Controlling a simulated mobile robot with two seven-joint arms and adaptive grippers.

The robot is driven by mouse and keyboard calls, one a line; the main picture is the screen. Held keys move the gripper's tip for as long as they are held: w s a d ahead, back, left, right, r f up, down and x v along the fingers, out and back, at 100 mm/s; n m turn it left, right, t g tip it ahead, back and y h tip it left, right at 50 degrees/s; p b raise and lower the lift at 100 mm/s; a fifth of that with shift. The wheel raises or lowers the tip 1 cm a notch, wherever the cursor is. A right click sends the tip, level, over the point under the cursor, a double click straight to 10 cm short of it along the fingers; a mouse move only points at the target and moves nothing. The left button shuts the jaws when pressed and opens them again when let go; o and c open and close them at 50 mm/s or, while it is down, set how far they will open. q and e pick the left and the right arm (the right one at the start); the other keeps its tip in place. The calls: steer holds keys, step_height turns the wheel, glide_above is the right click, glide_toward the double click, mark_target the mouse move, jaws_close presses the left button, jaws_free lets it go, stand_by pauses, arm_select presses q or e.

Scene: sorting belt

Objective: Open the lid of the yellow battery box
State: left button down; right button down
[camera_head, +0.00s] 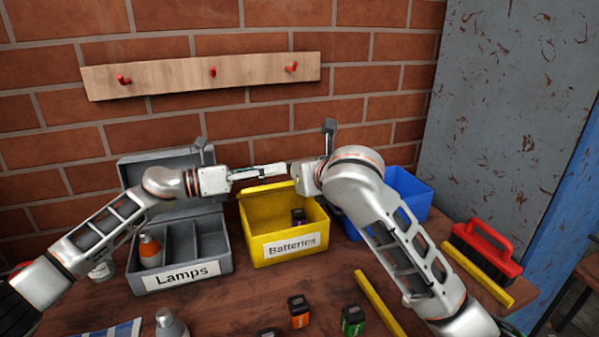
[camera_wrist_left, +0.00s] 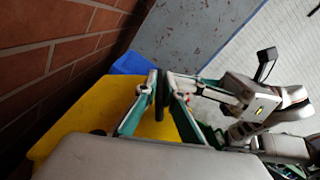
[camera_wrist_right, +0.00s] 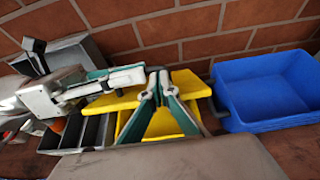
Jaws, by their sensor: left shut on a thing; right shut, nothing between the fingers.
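The yellow battery box (camera_head: 254,252), labelled Batteries, stands on the bench with its inside exposed. Its yellow lid (camera_head: 258,190) is raised at the back, partly hidden by my arms; it also shows in the right wrist view (camera_wrist_right: 188,84). A dark purple battery (camera_head: 298,216) is in the box.
The grey Lamps box (camera_head: 226,262) is open at the left. A blue bin (camera_head: 410,188) stands at the right, behind my right arm. An orange battery (camera_head: 299,312) and a green battery (camera_head: 352,320) stand in front. A red brush (camera_head: 488,250) lies right.

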stand_by(0.4)
arm_select(q)
steer(key=shift+s+d, duration=0.1)
steer(key=c, duration=2.3)
jaws_free()
steer(key=shift+c, duration=0.2)
steer(key=shift+o, duration=0.9)
